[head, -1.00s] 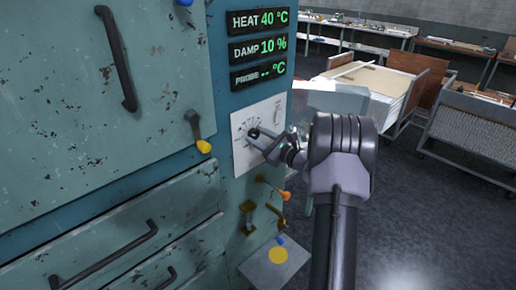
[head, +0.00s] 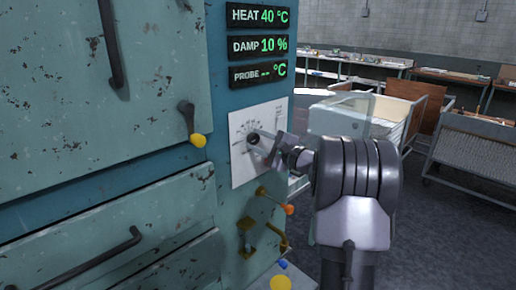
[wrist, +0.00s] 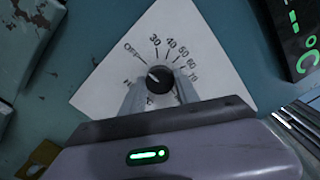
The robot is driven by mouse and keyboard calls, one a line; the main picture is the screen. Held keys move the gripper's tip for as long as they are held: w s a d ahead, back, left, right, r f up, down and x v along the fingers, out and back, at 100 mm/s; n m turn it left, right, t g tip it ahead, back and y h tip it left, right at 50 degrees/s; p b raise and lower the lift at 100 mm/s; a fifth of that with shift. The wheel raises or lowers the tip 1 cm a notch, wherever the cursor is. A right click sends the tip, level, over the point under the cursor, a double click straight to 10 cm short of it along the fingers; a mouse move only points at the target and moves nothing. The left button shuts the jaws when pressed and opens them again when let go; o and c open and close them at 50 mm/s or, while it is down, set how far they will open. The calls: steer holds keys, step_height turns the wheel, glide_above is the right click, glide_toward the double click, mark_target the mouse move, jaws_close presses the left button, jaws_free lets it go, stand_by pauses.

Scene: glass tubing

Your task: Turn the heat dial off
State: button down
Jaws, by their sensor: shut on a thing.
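The heat dial is a round black knob (wrist: 161,80) on a white scale plate (wrist: 203,40) marked OFF, 30, 40, 50, 60 and 70. In the wrist view its white mark points to the upper left, roughly toward OFF; I cannot tell whether it is exactly on it. My gripper (wrist: 160,88) is shut on the dial, with one finger on each side of it. In the head view my gripper (head: 257,141) is at the plate (head: 243,174) and partly hides the dial. The HEAT display (head: 258,16) reads 40 °C.
A yellow-tipped lever (head: 197,139) is left of the plate. An orange-tipped lever (head: 287,209) and a brass handle (head: 275,240) are below it. The DAMP display (head: 259,46) reads 10 %. Carts and benches stand at the right, beyond open floor.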

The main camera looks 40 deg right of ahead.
stand_by(0.4)
steer(key=c, duration=0.9)
jaws_free()
steer(key=s+d+p, duration=0.1)
steer(key=s+p, duration=0.1)
steer(key=s, duration=1.5)
steer(key=shift+s+d, duration=0.2)
steer(key=shift+s, duration=0.05)
